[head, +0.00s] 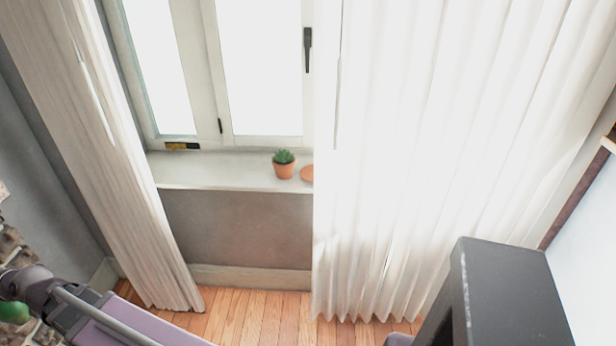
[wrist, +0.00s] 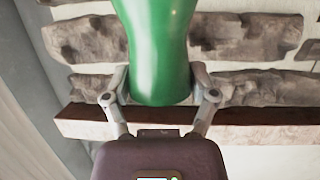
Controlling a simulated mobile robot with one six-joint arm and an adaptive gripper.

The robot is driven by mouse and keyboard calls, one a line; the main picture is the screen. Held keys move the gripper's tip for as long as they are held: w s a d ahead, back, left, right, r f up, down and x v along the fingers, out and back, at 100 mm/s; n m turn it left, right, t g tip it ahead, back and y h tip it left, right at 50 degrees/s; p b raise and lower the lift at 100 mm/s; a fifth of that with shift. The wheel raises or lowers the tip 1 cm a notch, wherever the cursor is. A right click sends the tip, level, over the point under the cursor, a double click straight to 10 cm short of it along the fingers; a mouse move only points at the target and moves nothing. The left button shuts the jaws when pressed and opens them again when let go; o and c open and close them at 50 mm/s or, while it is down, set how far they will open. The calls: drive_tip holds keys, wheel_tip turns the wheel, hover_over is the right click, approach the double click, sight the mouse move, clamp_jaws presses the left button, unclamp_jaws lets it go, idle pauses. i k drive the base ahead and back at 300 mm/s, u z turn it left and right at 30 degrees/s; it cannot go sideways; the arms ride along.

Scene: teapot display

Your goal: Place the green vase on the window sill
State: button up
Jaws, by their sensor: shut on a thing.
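The green vase (wrist: 158,55) is held in my gripper (wrist: 160,90), with a finger on each side of it in the wrist view. Its top end is cut off by the upper picture edge. In the head view, a small part of the green vase (head: 14,311) shows at the lower left edge beside my arm. The window sill (head: 215,172) is a pale ledge under the window, between the two curtains. My gripper is at the far left, well apart from the sill.
A small potted plant (head: 284,164) stands on the sill's right part, beside a terracotta-coloured dish (head: 307,173) partly hidden by the right curtain (head: 420,150). The left curtain (head: 100,150) hangs between my arm and the sill. A stone wall (wrist: 250,35) is behind the vase.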

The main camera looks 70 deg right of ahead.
sight(236, 175)
drive_tip(key=u, duration=0.15)
drive_tip(key=k, duration=1.35)
drive_tip(key=z, duration=1.3)
drive_tip(key=i, duration=0.9)
drive_tip(key=z, duration=0.1)
